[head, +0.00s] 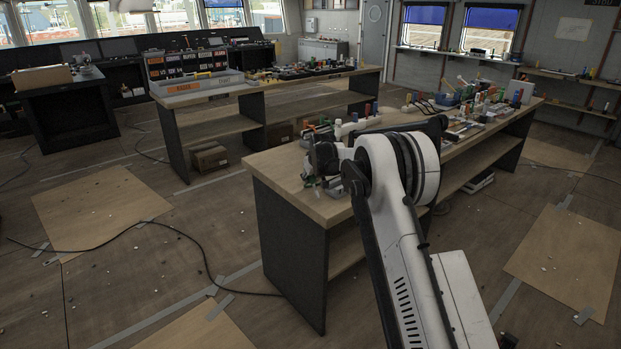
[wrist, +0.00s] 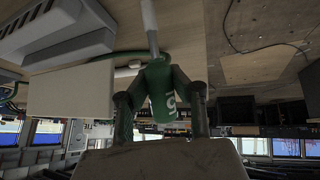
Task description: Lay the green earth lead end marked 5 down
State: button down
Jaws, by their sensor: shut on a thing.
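My gripper (wrist: 161,108) is shut on the green earth lead end (wrist: 160,85), which bears a white mark that reads as a 5 in the turned wrist view. A pale grey stem (wrist: 150,25) runs from the green end to the top of that view. In the head view my gripper is at the near left end of the front workbench (head: 268,167), low over its top and mostly hidden by my own arm. I cannot tell whether the lead end touches the bench.
In the wrist view a pale box-like block (wrist: 70,103) and a grey housing (wrist: 65,35) are close to the gripper. Tools and coloured parts (head: 480,105) crowd the front bench's far end. A second bench (head: 270,88) stands behind. A black cable (head: 195,245) lies on the floor.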

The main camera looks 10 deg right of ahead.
jog(key=shift+f, duration=0.3)
dwell(0.6)
jog(key=c, duration=1.5)
grip_release()
jog(key=shift+r, duration=0.1)
jog(key=v, duration=1.2)
